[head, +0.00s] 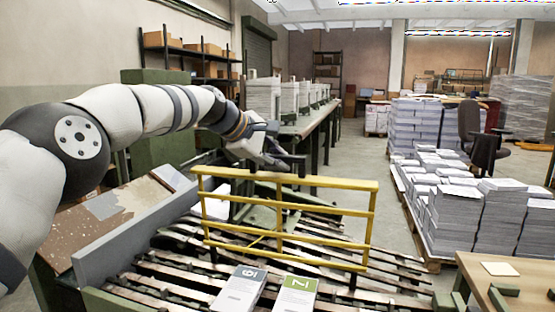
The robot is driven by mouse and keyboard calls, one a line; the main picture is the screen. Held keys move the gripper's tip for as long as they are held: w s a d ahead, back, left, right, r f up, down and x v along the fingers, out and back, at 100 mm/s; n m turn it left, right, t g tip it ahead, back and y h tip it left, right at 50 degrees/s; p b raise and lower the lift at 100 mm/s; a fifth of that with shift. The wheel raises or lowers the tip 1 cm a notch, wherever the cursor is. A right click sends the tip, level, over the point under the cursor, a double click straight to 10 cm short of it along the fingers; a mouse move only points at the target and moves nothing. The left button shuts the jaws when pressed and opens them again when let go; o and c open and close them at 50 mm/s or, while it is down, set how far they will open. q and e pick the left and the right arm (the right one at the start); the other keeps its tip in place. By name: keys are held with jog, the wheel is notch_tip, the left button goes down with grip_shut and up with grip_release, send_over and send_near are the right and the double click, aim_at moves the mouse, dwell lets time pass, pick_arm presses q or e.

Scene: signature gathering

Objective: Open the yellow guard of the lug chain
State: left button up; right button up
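The yellow guard (330,212), a frame of rails and posts, stands across the slatted lug chain (170,272) in the middle of the head view. It looks roughly upright. A dark part lies along the rail just below the fingers. I cannot tell whether the fingers touch or grasp the rail. My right gripper is out of view.
A grey side plate (125,230) borders the chain at left. Paper stacks on a pallet (450,200) stand at right. A wooden table (520,275) is at front right.

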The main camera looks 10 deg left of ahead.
pick_arm(q)
jog(key=shift+o, duration=0.6)
jog(key=shift+s, duration=0.1)
jog(key=v, duration=1.2)
jog(key=shift+r, duration=0.15)
